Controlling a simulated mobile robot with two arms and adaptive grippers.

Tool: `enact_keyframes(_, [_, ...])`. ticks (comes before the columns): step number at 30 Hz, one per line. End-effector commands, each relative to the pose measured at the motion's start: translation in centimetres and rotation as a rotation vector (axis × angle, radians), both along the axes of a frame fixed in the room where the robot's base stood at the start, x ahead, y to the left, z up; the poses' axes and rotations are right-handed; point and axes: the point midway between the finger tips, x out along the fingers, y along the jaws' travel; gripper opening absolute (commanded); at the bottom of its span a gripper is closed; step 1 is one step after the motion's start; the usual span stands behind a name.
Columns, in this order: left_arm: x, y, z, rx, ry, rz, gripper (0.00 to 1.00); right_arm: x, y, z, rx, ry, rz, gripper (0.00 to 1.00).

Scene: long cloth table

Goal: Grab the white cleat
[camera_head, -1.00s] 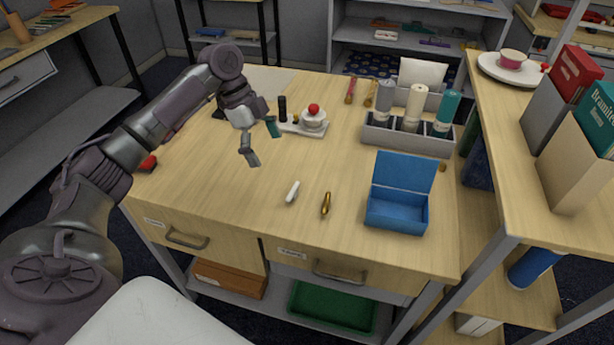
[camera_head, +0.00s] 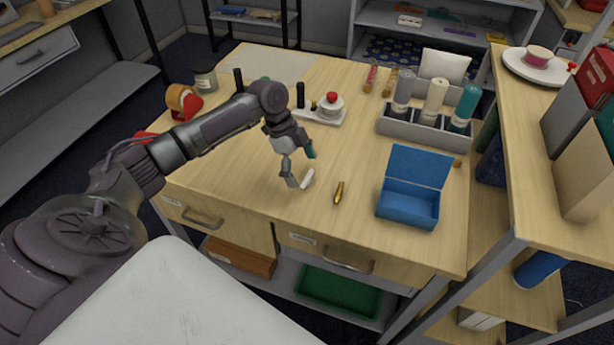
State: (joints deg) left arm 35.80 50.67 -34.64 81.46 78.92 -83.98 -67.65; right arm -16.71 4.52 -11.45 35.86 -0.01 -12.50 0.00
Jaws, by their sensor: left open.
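The white cleat (camera_head: 307,179) is a small white elongated piece lying on the wooden table, left of a brass-coloured piece. My left gripper (camera_head: 300,170) is open and low over the table at the cleat. One finger is at the cleat's left side and the other is just behind it to the right. I cannot tell whether a finger touches it. The cleat still shows mostly uncovered. My right gripper is not in view.
The brass piece (camera_head: 339,192) lies right of the cleat. An open blue box (camera_head: 408,207) stands further right. Behind are a white tray (camera_head: 335,119) with a red-topped item and a grey holder (camera_head: 395,125) with rolls. The table's front middle is otherwise clear.

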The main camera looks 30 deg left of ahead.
Motion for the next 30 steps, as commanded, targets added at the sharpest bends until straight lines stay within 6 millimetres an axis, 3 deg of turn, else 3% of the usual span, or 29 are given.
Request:
enact_keyframes(5, [0.1,-0.8,-1.8,0.000,0.000,0.000,1.00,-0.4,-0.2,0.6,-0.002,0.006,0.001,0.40])
enact_keyframes(12, [0.1,-0.8,-2.1,0.001,-0.001,-0.001,1.00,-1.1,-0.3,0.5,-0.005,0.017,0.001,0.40])
enact_keyframes(13, [0.1,-0.8,-2.1,0.001,-0.001,-0.001,0.98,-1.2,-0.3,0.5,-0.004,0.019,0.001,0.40])
enact_keyframes(20, [0.1,-0.8,-2.0,0.001,-0.001,-0.001,0.60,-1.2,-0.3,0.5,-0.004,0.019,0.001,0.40])
enact_keyframes(30, [0.1,-0.8,-2.0,0.000,-0.001,-0.001,0.59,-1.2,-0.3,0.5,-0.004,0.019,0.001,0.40])
